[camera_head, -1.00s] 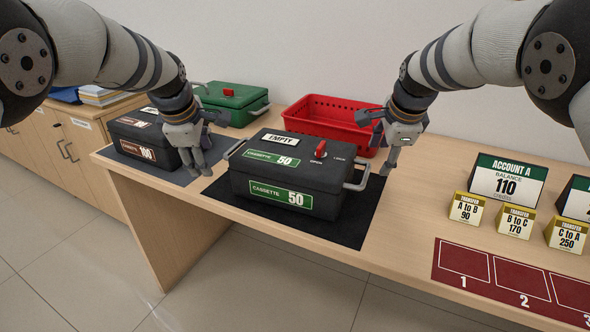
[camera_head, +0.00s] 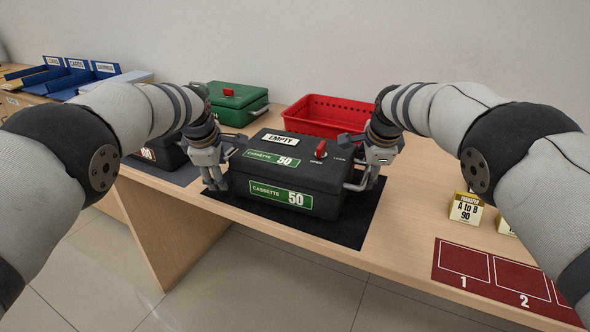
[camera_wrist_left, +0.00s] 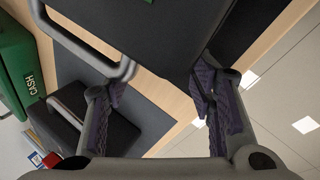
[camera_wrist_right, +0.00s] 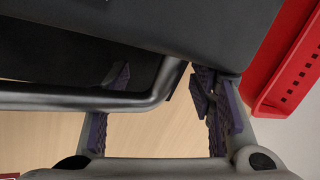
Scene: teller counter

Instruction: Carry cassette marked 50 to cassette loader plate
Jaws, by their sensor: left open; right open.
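The cassette marked 50 (camera_head: 292,178) is a black box with green labels and an EMPTY tag, sitting on a dark mat (camera_head: 338,232) on the counter. It has a metal handle at each end. My left gripper (camera_head: 215,187) is open at its left end; in the left wrist view the left handle (camera_wrist_left: 84,52) lies ahead of the fingers. My right gripper (camera_head: 368,183) is open at its right end; in the right wrist view the right handle (camera_wrist_right: 150,99) is near the fingers. Neither grips a handle. I cannot make out a loader plate by name.
A red basket (camera_head: 325,113) stands behind the cassette. A green cash box (camera_head: 230,103) is at the back left. Another black cassette (camera_head: 160,153) is behind my left arm. A maroon numbered mat (camera_head: 480,275) and a yellow A to B block (camera_head: 465,208) are at right.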

